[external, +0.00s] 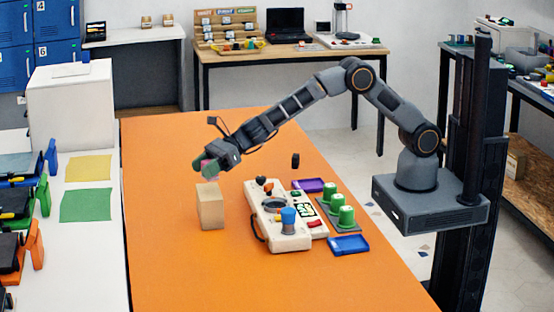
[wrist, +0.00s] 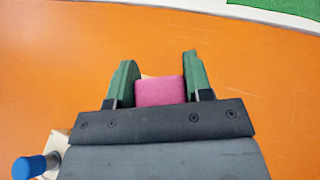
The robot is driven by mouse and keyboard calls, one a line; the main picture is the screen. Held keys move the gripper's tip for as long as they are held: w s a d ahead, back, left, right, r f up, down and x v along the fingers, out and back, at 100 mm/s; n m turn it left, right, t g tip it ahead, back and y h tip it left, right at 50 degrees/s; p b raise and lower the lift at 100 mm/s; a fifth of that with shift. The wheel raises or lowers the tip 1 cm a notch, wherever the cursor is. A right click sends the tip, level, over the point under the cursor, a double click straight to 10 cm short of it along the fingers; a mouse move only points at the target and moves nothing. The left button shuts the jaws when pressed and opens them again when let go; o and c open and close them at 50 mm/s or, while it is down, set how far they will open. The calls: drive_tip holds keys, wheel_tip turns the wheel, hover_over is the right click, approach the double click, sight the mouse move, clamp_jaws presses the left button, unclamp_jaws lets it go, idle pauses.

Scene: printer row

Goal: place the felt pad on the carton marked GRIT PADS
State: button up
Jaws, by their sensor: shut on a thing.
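The pink felt pad (wrist: 160,91) is held between the green fingers of my gripper (wrist: 160,80) in the wrist view. In the external view my gripper (external: 206,166) is above the tan carton (external: 211,209), with the pink pad (external: 209,170) partly hidden by a finger. The carton stands upright on the orange table, and no marking on it can be read. A gap shows between the pad and the carton's top. In the wrist view a sliver of tan shows behind the pad, and the pad and fingers hide the rest.
A beige device (external: 274,215) with a blue knob (external: 289,215) stands right of the carton. Green cylinders (external: 345,216), a purple tray (external: 308,186) and a blue tray (external: 348,245) lie beyond it. The orange table (external: 165,270) is clear to the left and front.

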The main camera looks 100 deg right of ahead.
sight(204, 193)
drive_tip(key=shift+w+f+b, duration=0.15)
drive_tip(key=shift+f+b, duration=0.15)
drive_tip(key=shift+f, duration=0.65)
drive_tip(key=shift+w+f+b, duration=0.1)
drive_tip(key=shift+f+b, duration=0.15)
drive_tip(key=shift+f, duration=0.65)
drive_tip(key=shift+f, duration=0.15)
drive_tip(key=o, duration=0.9)
